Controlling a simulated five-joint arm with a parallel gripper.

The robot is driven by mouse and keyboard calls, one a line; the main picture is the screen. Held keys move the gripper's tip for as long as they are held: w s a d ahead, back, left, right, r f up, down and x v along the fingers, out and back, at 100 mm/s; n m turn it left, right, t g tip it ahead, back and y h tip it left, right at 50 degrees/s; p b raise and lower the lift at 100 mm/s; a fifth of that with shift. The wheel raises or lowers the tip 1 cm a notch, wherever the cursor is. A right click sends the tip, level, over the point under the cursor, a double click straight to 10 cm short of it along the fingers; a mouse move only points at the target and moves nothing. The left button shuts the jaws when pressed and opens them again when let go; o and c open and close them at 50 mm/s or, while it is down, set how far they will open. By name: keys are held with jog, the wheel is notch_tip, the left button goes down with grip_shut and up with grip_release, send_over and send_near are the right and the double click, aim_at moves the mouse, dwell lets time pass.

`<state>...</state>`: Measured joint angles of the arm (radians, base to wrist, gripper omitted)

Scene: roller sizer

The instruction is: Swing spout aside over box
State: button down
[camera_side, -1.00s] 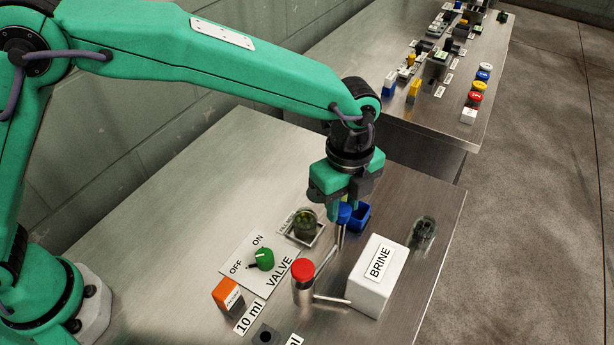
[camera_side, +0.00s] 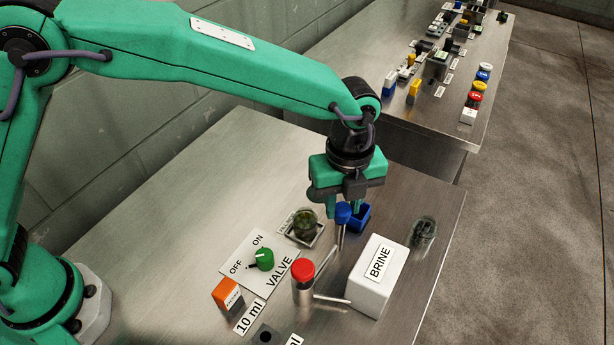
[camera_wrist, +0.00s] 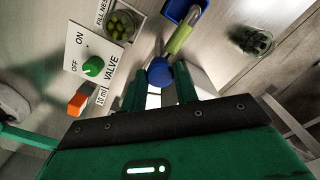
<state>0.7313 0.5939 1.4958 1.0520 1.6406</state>
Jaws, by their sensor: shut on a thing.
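A thin metal spout (camera_side: 325,262) reaches from a red-capped metal post (camera_side: 303,285) towards the upper right. At its far end a rod stands up with a round blue knob (camera_side: 343,213) on top. My gripper (camera_side: 343,206) comes down from above and is shut on this blue knob. In the wrist view the knob (camera_wrist: 159,72) shows at the fingertips. A small open blue box (camera_side: 360,217) sits just behind and right of the knob, partly hidden by it and my gripper. It also shows at the top of the wrist view (camera_wrist: 174,12).
A white block labelled BRINE (camera_side: 372,290) stands close right of the post. A jar of green things (camera_side: 306,224), a green valve knob (camera_side: 264,259) and an orange block (camera_side: 228,295) are left.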

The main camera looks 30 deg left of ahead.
aim_at(339, 205)
jog(key=c, duration=1.1)
grip_release()
jog(key=shift+r, duration=0.15)
jog(key=shift+r, duration=3.85)
jog(key=shift+a+r, duration=0.25)
jog(key=shift+a, duration=0.15)
jog(key=s+a+r+n+t, duration=0.1)
jog(key=a+r+n, duration=0.25)
jog(key=a, duration=0.35)
jog(key=s+a+r+n+t+h, duration=0.1)
jog(key=s+a+r+n, duration=0.1)
jog(key=a+n, duration=0.4)
jog(key=s+a+r+n+t, duration=0.1)
jog(key=a+r+n, duration=0.25)
jog(key=a, duration=0.45)
jog(key=s+a+f+n+t, duration=0.1)
jog(key=s+a+n, duration=0.3)
jog(key=s+a+f+n, duration=0.1)
jog(key=s+a+n, duration=0.3)
jog(key=n, duration=0.1)
jog(key=s+a+f+n+t+y, duration=0.1)
jog(key=s+a+n, duration=0.3)
jog(key=a+n, duration=0.1)
jog(key=shift+s+a+f+t, duration=0.1)
jog(key=shift+s+f+t, duration=0.2)
jog(key=shift+f, duration=0.05)
